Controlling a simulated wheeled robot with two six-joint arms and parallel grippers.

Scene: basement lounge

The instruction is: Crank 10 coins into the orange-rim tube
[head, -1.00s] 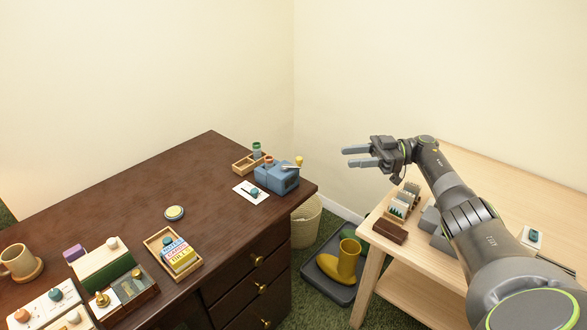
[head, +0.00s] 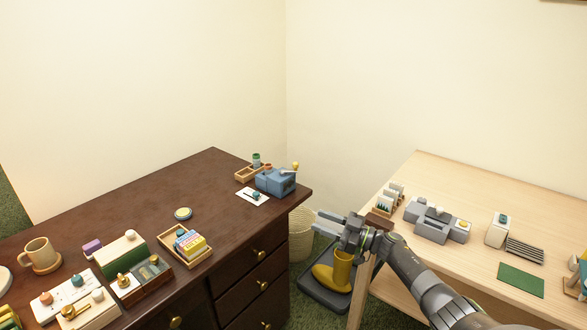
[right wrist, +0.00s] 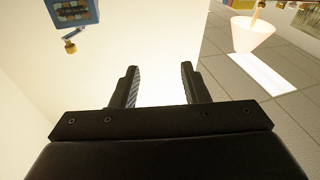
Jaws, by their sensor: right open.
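A blue box-shaped device (head: 275,181) with a grey crank arm and a yellow knob (head: 295,166) stands at the far right corner of the dark desk. A small orange-topped piece (head: 267,167) shows at its back left; I cannot tell whether it is the orange-rim tube. A green-rimmed tube (head: 256,159) stands by the small wooden tray (head: 246,174) behind the device. No loose coins can be made out. My right gripper (head: 322,222) is open and empty, right of and below the device in the head view. Its parted fingers also show in the right wrist view (right wrist: 158,85). My left gripper is not in view.
A white card (head: 252,195) with a teal piece lies before the device. The desk's middle is mostly clear, with a round disc (head: 183,213). A pale table (head: 440,170) with several gadgets stands right. A yellow boot (head: 340,272) and a basket (head: 301,240) fill the gap.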

